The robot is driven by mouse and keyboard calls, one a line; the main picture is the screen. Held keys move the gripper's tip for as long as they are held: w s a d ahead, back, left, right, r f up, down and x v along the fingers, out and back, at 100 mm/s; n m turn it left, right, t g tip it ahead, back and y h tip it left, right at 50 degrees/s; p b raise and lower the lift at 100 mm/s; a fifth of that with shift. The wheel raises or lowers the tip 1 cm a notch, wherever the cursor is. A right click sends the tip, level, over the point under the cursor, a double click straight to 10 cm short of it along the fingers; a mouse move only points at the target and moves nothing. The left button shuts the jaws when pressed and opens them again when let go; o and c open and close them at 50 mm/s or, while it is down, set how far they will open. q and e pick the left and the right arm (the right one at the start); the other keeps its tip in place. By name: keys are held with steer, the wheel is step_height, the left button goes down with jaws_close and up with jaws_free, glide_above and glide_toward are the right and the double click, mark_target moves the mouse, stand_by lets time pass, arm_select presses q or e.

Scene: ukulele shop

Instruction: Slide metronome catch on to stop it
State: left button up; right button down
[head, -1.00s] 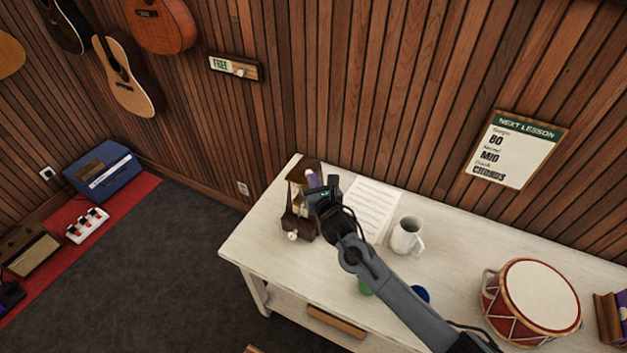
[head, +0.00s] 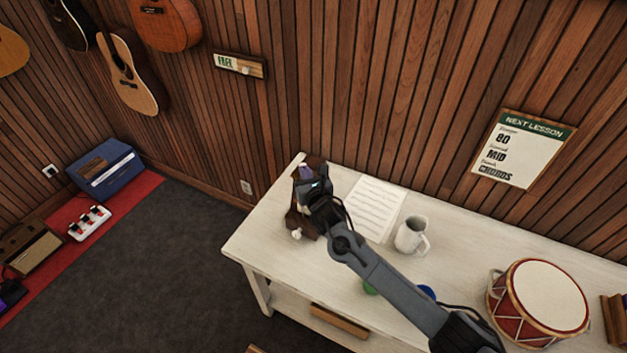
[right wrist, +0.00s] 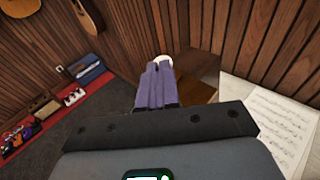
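The brown wooden metronome (head: 297,224) stands at the left end of the white table, with a small pale knob (head: 296,234) low on its side. My right gripper (head: 304,172) is over it and hides most of its face. In the right wrist view the purple fingers (right wrist: 155,88) lie side by side and look shut, with nothing visible between them. A small white part (right wrist: 163,61) shows just beyond their tips, beside the metronome's wood (right wrist: 200,72). I cannot tell whether the fingers touch it. The catch cannot be made out clearly. My left gripper is not in view.
A sheet of music (head: 367,207) lies right of the metronome, then a white mug (head: 410,235). Green (head: 370,287) and blue (head: 427,292) items lie partly under my right arm. A red drum (head: 540,305) stands farther right. The wooden wall rises behind the table (head: 262,240).

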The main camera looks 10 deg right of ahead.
steer(key=shift+f, duration=0.15)
steer(key=p+v, duration=0.1)
steer(key=v, duration=1.3)
steer(key=shift+p, duration=0.4)
